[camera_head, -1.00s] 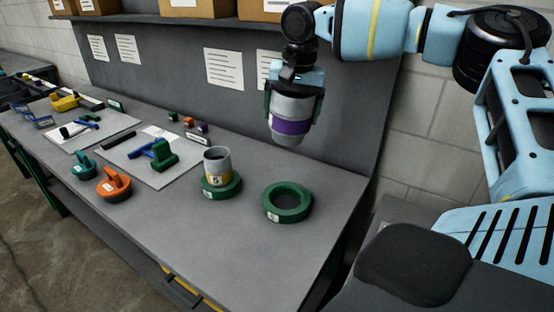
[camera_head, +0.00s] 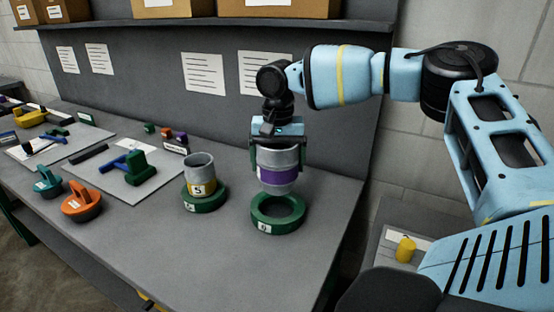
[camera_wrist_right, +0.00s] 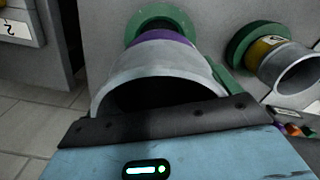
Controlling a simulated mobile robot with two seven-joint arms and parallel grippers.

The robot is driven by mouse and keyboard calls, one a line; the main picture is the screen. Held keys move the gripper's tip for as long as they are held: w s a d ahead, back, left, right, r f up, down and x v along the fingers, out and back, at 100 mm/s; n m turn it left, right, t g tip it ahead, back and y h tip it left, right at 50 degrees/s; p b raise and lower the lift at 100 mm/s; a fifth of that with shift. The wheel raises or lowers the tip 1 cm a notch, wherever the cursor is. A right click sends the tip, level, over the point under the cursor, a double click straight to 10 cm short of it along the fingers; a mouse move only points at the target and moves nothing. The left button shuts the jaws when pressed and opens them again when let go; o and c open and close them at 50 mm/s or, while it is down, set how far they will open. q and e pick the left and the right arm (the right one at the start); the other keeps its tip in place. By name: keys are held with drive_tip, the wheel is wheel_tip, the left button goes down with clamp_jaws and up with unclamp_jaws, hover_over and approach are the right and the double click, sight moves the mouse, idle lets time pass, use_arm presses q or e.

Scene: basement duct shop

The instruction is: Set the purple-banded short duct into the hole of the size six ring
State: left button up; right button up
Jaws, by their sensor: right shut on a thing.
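The purple-banded short duct (camera_head: 278,174) is a grey cylinder held upright in my right gripper (camera_head: 278,150). The gripper is shut on its upper part. The duct is just above and slightly behind the size six ring (camera_head: 278,224), a green ring with a label on its front and an open hole. In the right wrist view the duct (camera_wrist_right: 160,65) fills the middle, with its purple band toward the green ring (camera_wrist_right: 163,16) beyond it. The duct hides part of the ring there. My left gripper is not in view.
A yellow-banded duct marked 5 (camera_head: 200,172) stands in another green ring (camera_head: 205,203) to the left. Orange (camera_head: 82,207) and teal (camera_head: 47,188) handled pieces lie farther left. A shelf with cardboard boxes (camera_head: 174,8) runs above. The bench front is clear.

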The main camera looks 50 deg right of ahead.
wheel_tip(320, 180, down, 3)
drive_tip(key=shift+f+b, duration=0.2)
drive_tip(key=shift+b, duration=0.5)
drive_tip(key=shift+f+b, duration=0.35)
drive_tip(key=shift+f, duration=0.3)
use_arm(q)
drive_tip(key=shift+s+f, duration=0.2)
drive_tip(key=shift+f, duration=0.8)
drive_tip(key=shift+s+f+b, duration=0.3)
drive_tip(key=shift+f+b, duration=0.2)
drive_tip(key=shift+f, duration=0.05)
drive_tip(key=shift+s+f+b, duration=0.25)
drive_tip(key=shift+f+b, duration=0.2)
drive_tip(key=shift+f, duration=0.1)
use_arm(e)
drive_tip(key=shift+f, duration=2.15)
drive_tip(key=o, duration=0.9)
